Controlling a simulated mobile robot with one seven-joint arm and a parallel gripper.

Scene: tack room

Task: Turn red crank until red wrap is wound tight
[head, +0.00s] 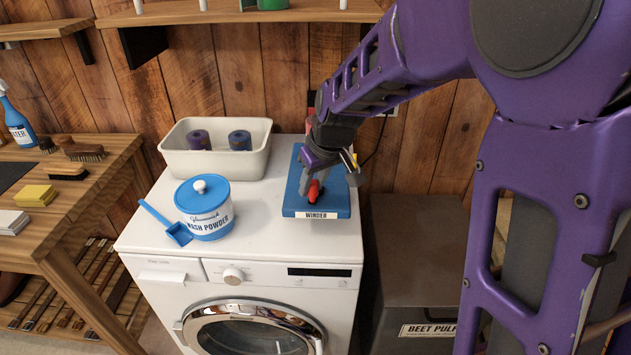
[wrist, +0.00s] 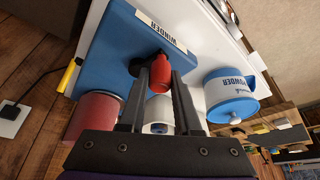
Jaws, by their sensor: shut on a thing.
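The winder (head: 328,205) is a blue board with a "WINDER" label, on top of the washing machine; it also shows in the wrist view (wrist: 112,45). Its red crank handle (head: 314,191) stands near the label and shows between my fingers in the wrist view (wrist: 160,72). My gripper (head: 312,184) is shut on this handle; its fingers also show in the wrist view (wrist: 161,67). A dull red roll (wrist: 92,117), seemingly the red wrap, sits by the board. My gripper partly covers it, so its tightness cannot be told.
A blue and white wash powder tub (head: 205,211) with a scoop stands left of the winder on the washing machine (head: 262,250). A cream bin (head: 172,158) holding two rolls is behind it. A wooden wall closes the back.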

